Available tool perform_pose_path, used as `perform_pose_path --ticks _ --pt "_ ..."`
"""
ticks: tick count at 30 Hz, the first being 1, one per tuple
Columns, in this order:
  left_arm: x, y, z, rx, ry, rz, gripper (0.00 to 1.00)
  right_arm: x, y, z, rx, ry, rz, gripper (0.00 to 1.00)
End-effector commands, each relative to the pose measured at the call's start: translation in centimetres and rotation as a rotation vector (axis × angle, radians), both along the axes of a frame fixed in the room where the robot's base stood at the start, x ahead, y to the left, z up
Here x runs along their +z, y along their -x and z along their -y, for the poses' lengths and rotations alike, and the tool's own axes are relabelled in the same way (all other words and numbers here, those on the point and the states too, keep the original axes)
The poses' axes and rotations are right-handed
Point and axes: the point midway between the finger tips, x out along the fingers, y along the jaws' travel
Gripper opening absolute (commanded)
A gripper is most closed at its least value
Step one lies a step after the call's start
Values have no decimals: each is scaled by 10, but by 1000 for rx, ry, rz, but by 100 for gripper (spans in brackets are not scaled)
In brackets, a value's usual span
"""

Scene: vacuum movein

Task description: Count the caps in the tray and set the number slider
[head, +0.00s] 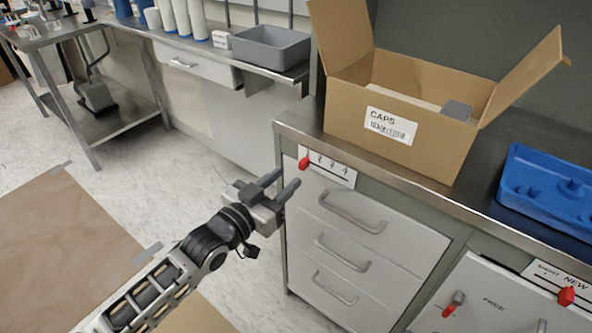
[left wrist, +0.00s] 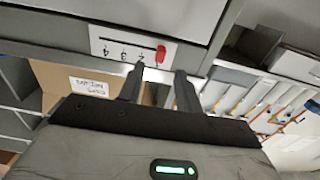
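The number slider has a white label plate (head: 333,171) on the upper front of the drawer cabinet, with a red knob (head: 304,163) at its left end. The left wrist view shows the plate (left wrist: 120,46) upside down, the knob (left wrist: 160,53) at its right end. My left gripper (head: 289,178) is open and empty, pointing at the cabinet front near the knob. In the wrist view its fingertips (left wrist: 159,72) lie either side of the knob's line, apart from it. A blue tray (head: 512,172) at the right edge holds blue raised shapes; it is cut off, so I cannot count caps.
An open cardboard box (head: 443,150) labelled CAPS stands on the counter (head: 440,190). Drawer handles (head: 350,212) jut out below the slider. A second label with a red knob (head: 566,296) is at lower right. Free floor (head: 215,150) lies left of the cabinet.

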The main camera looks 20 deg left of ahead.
Motion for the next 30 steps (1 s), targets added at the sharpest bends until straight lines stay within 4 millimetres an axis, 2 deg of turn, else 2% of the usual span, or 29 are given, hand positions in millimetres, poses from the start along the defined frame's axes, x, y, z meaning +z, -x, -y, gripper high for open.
perform_pose_path --ticks 3,9,20,22,24,30 --pt "0 -22 8 1 1 2 35 -1 -1 0 0 0 4 36" --pt "0 -42 15 0 0 1 35 0 -2 0 0 0 11 36" --pt "0 -47 17 0 0 -1 35 3 -3 0 0 -2 16 36" --pt "0 -47 17 0 0 -1 21 3 -2 -1 0 -2 16 36" --pt "0 -47 17 0 0 -1 1 3 -2 -1 0 -2 16 36" --pt "0 -47 22 -5 2 -2 0 3 -2 -1 1 -2 14 36"
